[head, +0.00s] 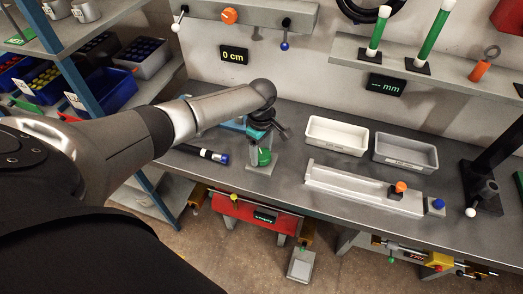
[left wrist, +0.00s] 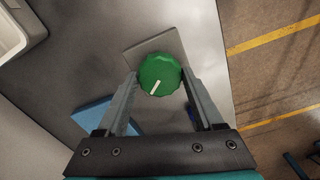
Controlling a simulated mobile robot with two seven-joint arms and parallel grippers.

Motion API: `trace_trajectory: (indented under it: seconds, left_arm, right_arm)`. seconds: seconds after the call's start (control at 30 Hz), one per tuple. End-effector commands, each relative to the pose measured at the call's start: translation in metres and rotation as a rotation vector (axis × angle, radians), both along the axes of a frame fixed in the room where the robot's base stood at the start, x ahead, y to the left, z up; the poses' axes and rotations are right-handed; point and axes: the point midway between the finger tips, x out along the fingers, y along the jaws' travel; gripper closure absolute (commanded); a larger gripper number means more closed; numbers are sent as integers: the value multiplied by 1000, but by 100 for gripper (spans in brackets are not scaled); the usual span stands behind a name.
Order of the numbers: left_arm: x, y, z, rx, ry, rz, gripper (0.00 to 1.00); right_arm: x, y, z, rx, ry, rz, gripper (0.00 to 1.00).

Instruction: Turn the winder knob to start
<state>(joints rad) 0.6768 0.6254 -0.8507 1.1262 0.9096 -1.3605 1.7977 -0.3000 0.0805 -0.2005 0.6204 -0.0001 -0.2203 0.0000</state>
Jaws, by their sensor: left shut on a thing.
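A green knob (head: 264,157) with a white pointer line stands on a grey base plate near the front edge of the workbench. My left gripper (head: 268,137) reaches down over it from above. In the left wrist view the green knob (left wrist: 160,75) sits between the fingertips of my left gripper (left wrist: 159,82), which is shut on it. The white line points down and slightly left in that view. My right gripper is not in view.
A white bin (head: 337,135) and a grey bin (head: 405,152) stand right of the knob, behind a pale channel (head: 345,183) with an orange knob (head: 401,187). A black tube with a blue end (head: 224,159) lies left. A wall display (head: 234,54) reads 0 cm.

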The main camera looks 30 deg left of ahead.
Motion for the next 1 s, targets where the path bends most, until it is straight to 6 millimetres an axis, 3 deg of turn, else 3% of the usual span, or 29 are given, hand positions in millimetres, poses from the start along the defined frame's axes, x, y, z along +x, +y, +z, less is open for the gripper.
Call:
trace_trajectory:
  seconds: [0.03,0.23,0.53,1.0]
  left_arm:
    - [0,0,0,0,1,0,65]
    - [0,0,0,0,2,0,87]
    - [-1,0,2,-1,4,-32,87]
    - [-1,-1,3,-3,5,-332,87]
  right_arm:
    - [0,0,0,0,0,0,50]
    - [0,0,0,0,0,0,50]
    - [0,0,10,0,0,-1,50]
    - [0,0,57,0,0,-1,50]
